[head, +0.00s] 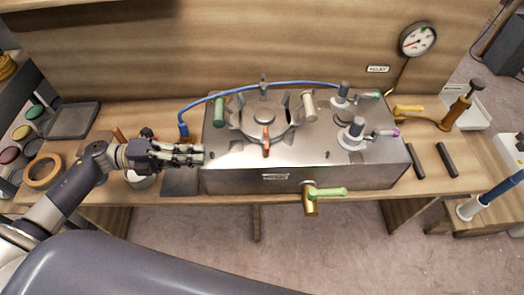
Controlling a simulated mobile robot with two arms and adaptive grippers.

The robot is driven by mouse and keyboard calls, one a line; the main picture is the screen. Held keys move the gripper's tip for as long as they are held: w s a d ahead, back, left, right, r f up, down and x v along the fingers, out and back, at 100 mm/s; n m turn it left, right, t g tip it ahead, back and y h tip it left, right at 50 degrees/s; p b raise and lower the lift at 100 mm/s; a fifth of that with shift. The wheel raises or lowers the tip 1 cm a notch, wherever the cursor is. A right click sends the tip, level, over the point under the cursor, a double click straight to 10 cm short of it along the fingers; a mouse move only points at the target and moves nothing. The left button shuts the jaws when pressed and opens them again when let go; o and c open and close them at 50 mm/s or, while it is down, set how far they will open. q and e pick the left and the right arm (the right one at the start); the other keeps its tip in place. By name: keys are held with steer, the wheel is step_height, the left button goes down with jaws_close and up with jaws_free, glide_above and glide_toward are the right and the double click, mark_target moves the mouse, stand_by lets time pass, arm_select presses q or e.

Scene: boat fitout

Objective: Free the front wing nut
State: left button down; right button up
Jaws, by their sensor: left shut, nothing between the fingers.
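A grey metal tank (235,182) stands on the wooden bench, with a round hatch (284,128) on its top. Several wing nuts sit around the hatch lid. The front wing nut (266,141) is orange-red and stands at the hatch's near edge. A green one (219,111) is at the left, a beige one (308,106) at the right and a grey one (263,86) at the back. My left gripper (201,154) is shut and empty at the tank's left front edge, left of the front wing nut and apart from it. My right gripper is out of view.
A blue hose (225,93) arches behind the hatch. Two grey fittings (352,134) (343,93) rise at the tank's right. A green-handled brass tap (312,197) juts from its front. A tan pump-like tool (453,110) and dark bars (415,160) lie right. A tape roll (43,171) lies left.

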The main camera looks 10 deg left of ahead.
arm_select(q)
steer(key=shift+a, duration=0.15)
steer(key=p, duration=0.2)
glide_toward(267, 153)
steer(key=p+x, duration=0.3)
steer(key=x, duration=0.2)
steer(key=shift+w+r, duration=0.1)
steer(key=shift+r, duration=0.05)
steer(key=shift+w+d+p, duration=0.1)
steer(key=shift+d+p, duration=0.2)
steer(key=shift+d, duration=0.35)
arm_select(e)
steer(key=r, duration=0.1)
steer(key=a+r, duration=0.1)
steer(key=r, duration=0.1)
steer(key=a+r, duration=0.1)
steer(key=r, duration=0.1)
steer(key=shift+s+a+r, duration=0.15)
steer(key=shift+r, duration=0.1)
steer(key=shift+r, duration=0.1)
arm_select(q)
steer(key=shift+d+n+t+p, duration=0.2)
steer(key=shift+n+t+p, duration=0.2)
steer(key=shift+t, duration=0.2)
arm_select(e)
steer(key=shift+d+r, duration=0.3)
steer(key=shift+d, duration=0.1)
